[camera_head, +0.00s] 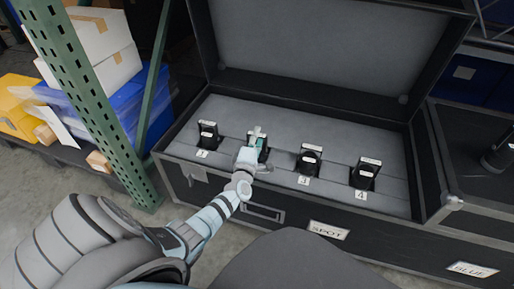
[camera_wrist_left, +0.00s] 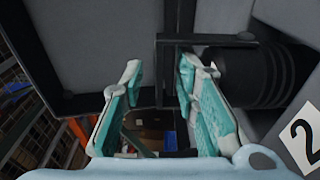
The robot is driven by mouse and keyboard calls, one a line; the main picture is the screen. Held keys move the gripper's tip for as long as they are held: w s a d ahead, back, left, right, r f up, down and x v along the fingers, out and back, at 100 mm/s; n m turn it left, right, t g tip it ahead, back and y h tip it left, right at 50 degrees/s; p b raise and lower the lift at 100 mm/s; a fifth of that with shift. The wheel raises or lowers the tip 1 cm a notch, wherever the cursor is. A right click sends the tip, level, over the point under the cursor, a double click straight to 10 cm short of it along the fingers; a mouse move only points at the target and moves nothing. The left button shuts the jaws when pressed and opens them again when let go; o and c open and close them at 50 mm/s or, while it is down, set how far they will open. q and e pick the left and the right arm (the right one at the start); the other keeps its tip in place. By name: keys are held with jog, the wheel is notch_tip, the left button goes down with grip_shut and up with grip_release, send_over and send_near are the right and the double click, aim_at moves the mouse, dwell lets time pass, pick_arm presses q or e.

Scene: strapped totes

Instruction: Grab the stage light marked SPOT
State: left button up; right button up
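An open black case (camera_head: 290,208) with grey foam has a front label reading SPOT. Several black stage lights stand in it, beside number tags: light 1 (camera_head: 208,136), light 2 (camera_head: 264,154), light 3 (camera_head: 308,161) and light 4 (camera_head: 364,175). Labels on the lights are too small to read. My left gripper (camera_head: 255,141) is at light 2 and partly hides it. In the left wrist view, the fingers (camera_wrist_left: 160,85) are apart, with a thin dark bar just beyond their tips. A ribbed black cylinder (camera_wrist_left: 255,72) is beside the right finger, near tag 2. My right gripper is not in view.
A closed case labelled BLUE (camera_head: 472,270) stands at the right, with a dark object (camera_head: 500,151) on top. The raised lid (camera_head: 320,45) backs the open case. A green perforated rack post (camera_head: 88,90) and shelf boxes (camera_head: 105,45) stand left.

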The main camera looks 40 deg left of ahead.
pick_arm(q)
jog(key=shift+c, duration=0.5)
grip_shut()
jog(key=shift+r, duration=0.15)
